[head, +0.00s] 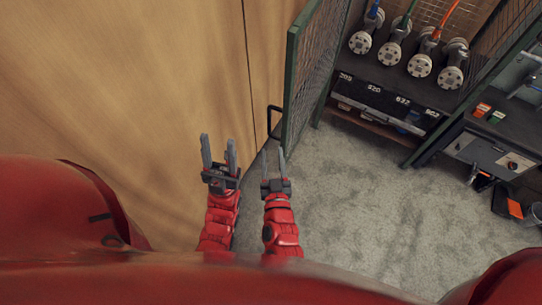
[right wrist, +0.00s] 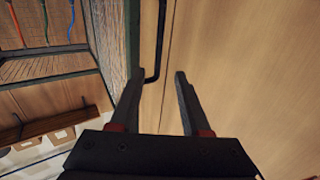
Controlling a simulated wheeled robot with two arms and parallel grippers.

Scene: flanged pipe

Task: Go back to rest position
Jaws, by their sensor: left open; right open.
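My left gripper (head: 219,153) is in the middle left of the head view, its grey fingers apart and nothing between them. My right gripper (head: 273,165) is just to the right of it, also with its fingers apart and empty. In the right wrist view, the right gripper's two fingers (right wrist: 160,88) stand apart in front of a wooden panel and a black handle. Both red forearms come up from the bottom of the head view, close side by side.
A wooden panel (head: 130,90) fills the left. A green-framed mesh door (head: 308,75) with a black handle (head: 270,120) stands close beyond the grippers. Flanged pipes (head: 420,64) sit on a dark shelf at the upper right. Grey floor (head: 360,200) is clear at centre right.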

